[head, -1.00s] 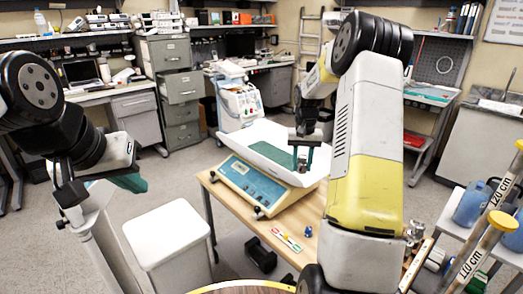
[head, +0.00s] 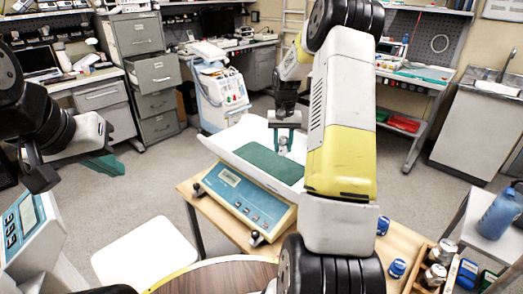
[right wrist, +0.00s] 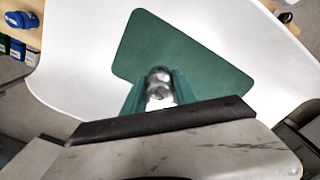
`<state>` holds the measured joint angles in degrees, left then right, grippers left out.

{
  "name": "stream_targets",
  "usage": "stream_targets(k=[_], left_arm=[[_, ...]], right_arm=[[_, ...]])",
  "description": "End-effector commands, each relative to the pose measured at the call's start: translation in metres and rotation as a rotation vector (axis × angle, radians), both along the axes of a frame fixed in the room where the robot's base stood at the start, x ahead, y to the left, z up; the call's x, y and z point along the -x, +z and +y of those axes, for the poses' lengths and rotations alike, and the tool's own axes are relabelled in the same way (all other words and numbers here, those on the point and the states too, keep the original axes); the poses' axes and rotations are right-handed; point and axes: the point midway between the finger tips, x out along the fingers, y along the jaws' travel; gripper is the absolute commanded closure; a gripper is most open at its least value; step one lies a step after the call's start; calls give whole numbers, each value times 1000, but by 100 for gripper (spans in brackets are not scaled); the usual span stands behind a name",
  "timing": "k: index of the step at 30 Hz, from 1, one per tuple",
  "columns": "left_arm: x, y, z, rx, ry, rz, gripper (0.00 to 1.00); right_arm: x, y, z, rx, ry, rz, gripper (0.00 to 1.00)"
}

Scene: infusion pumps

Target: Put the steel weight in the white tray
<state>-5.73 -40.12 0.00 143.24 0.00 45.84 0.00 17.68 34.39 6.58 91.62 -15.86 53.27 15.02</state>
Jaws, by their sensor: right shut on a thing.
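The steel weight (head: 283,145) is small and shiny. My right gripper (head: 284,132) is shut on it, with the green fingers on either side of it. In the right wrist view the weight (right wrist: 159,85) shows between the fingers, in front of the green mat (right wrist: 190,52). The white tray (head: 228,141) lies on top of a blue scale, with the green mat (head: 268,162) in it. The weight is over the mat; I cannot tell whether it touches it. My left gripper (head: 108,163) is at the far left, away from the tray; its finger gap is unclear.
The blue scale (head: 245,200) stands on a wooden table (head: 190,187). A wooden crate (head: 425,262) with several cans and blue caps (head: 397,268) are at the right. A white stool (head: 145,250) and another scale (head: 25,232) are at the lower left.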

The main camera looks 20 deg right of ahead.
Motion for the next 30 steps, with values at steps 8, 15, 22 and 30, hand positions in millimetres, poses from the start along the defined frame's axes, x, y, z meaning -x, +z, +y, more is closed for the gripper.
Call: stream_targets(k=[8, 15, 22, 30], left_arm=[[0, 0, 0, 0, 0, 0, 100], [0, 0, 0, 0, 0, 0, 100], [0, 0, 0, 0, 0, 0, 100], [0, 0, 0, 0, 0, 0, 100]], right_arm=[[0, -35, 0, 0, 0, -1, 100], [0, -62, 0, 0, 1, 1, 100], [-1, -72, 0, 1, 0, -3, 100], [0, -73, 0, 0, 0, -1, 44]])
